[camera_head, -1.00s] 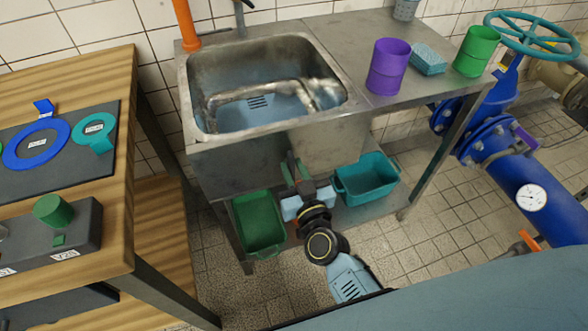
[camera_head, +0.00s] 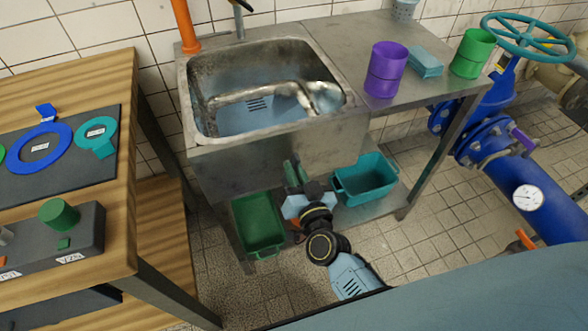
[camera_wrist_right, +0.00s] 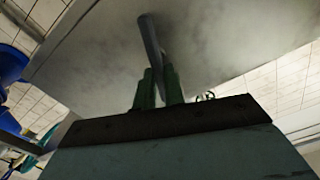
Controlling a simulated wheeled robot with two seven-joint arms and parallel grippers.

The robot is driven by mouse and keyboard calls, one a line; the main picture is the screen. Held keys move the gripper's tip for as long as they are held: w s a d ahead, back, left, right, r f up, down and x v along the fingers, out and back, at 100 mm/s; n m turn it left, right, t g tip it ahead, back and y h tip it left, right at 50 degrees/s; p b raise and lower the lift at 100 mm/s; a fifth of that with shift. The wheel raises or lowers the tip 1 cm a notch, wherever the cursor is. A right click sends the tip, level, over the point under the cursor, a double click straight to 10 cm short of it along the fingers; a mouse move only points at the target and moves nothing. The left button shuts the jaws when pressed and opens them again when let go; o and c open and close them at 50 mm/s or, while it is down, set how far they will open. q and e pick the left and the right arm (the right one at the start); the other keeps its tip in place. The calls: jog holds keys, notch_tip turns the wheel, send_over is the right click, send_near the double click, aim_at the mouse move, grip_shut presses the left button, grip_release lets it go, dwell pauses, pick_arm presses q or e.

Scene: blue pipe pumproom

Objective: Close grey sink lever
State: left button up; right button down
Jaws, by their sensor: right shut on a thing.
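The sink (camera_head: 330,135) is a worn metal basin in a steel counter. My right gripper (camera_head: 292,170) is in front of and below the basin's front face in the head view. In the right wrist view, its green fingers (camera_wrist_right: 158,88) are shut on a slim grey lever (camera_wrist_right: 150,42), which stands out between them against the pale metal of the sink. In the head view the lever is hidden or too small to make out. My left gripper is not in view.
A green bin (camera_head: 258,222) and a teal bin (camera_head: 366,180) sit on the shelf below, either side of my right gripper. A purple cup (camera_head: 386,70), blue sponge (camera_head: 425,61) and green cup (camera_head: 473,53) stand on the counter. A wooden table (camera_head: 125,210) is at left, blue pipework (camera_head: 520,185) at right.

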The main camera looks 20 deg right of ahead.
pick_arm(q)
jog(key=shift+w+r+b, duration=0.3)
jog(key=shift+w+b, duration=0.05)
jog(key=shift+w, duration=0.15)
pick_arm(e)
jog(key=m, duration=0.4)
jog(key=f+m, duration=0.1)
jog(key=m, duration=0.3)
jog(key=d+m, duration=0.1)
jog(key=m, duration=0.4)
jog(key=shift+f, duration=0.2)
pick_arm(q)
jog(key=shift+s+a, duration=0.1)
pick_arm(e)
jog(key=shift+m, duration=0.3)
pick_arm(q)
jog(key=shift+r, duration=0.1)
pick_arm(e)
jog(key=c, duration=1.5)
grip_release()
jog(key=shift+c, duration=0.2)
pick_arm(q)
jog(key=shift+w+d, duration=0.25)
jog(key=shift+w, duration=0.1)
pick_arm(e)
jog(key=shift+o, duration=0.3)
